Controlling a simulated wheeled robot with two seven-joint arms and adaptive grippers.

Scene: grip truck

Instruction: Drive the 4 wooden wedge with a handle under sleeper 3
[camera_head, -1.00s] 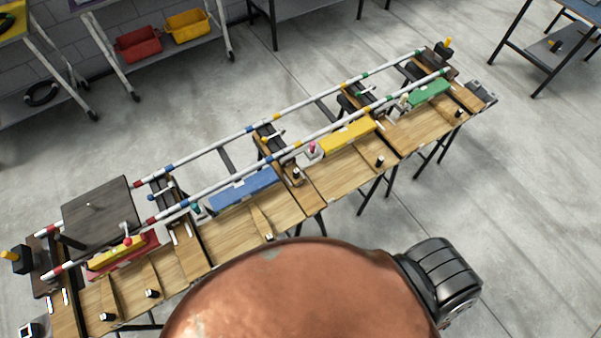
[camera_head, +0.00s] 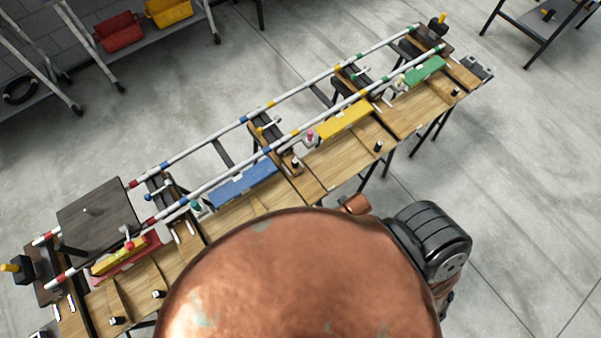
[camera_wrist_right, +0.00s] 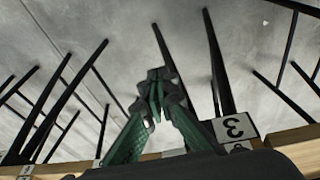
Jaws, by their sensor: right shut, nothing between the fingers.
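In the head view, thin wooden wedges (camera_head: 116,301) with dark handles lie on the wooden bench tops at the lower left. Dark sleepers (camera_head: 166,192) cross under the two striped rails; I cannot read their numbers there. In the right wrist view, a white plate marked 3 (camera_wrist_right: 236,127) stands at the wooden bench edge (camera_wrist_right: 296,139). My right gripper (camera_wrist_right: 157,82) is shut and empty, with its green fingers together, left of that plate. It does not show in the head view. My left gripper is not in view. My copper body hides part of the benches.
Coloured bars stand along the near rail: red, blue (camera_head: 244,185), yellow (camera_head: 344,121) and green (camera_head: 425,71). A dark plate (camera_head: 98,216) lies across the rails at the left. Bench legs show in the wrist view. Bare floor (camera_head: 530,200) lies to the right.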

